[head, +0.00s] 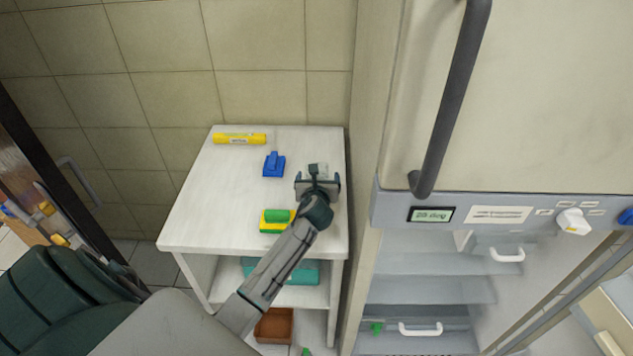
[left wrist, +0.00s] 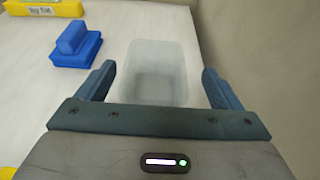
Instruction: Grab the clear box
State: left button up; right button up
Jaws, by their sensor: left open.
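The clear box (left wrist: 157,70) is a small see-through open container on the white table. In the left wrist view it stands between the two fingers of my left gripper (left wrist: 158,85), with a gap on each side. In the head view the clear box (head: 318,170) shows just beyond my left gripper (head: 318,180), which partly hides it. My left gripper is open, and neither finger visibly touches the box. My right gripper is in neither view.
A blue object (head: 274,165) and a yellow tube (head: 240,139) lie on the table (head: 205,200) to the left. A green-and-yellow block (head: 275,220) lies near its front. A tall cabinet with a dark handle (head: 455,100) stands close on the right.

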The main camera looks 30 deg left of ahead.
pick_arm(q)
jog(key=x, duration=0.3)
jog(key=shift+s+a+f+p, duration=0.1)
jog(key=shift+a+f+p, duration=0.15)
jog(key=shift+p, duration=0.1)
jog(key=shift+w+a+f, duration=0.2)
jog(key=shift+w, duration=0.15)
jog(key=shift+s, duration=0.1)
jog(key=shift+c, duration=1.4)
jog(key=c, duration=0.8)
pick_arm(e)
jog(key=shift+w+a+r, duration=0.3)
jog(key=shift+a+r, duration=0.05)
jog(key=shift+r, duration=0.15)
pick_arm(q)
jog(key=shift+r, duration=0.1)
